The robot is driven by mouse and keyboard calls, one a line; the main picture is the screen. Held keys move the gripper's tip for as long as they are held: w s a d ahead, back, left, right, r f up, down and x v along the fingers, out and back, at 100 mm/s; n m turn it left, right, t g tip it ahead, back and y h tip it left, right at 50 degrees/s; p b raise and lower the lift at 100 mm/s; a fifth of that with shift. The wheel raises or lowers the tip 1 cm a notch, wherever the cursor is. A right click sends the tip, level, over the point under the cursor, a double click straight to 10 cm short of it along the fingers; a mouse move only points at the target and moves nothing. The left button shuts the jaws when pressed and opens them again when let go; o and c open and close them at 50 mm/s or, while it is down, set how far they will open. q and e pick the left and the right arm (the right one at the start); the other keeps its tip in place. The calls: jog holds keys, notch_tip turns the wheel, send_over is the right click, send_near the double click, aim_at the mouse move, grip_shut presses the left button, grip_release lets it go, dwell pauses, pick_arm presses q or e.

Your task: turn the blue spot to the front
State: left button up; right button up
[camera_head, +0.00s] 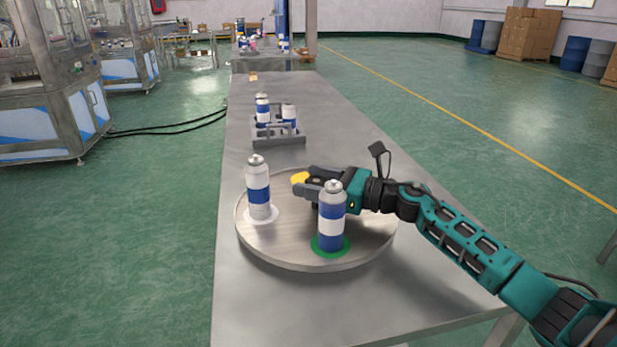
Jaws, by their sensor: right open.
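A round metal turntable (290,255) lies on the long steel table. A white can with a blue band (258,188) stands upright on a white spot (262,215) at its left. A blue can with a white band (332,222) stands upright on a green spot (318,246) at its front. My right gripper (304,181) reaches in from the right over the turntable, behind the blue can, with its jaws open. No blue spot shows; my right gripper and the cans hide part of the turntable. My left gripper is not in view.
A grey rack (279,141) with several cans stands farther back on the steel table (330,95). The table's front left (245,300) is clear. Machines (45,85) stand on the floor at the left.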

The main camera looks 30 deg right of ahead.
jog(key=shift+w+a, duration=0.5)
jog(key=shift+c, duration=0.4)
grip_shut()
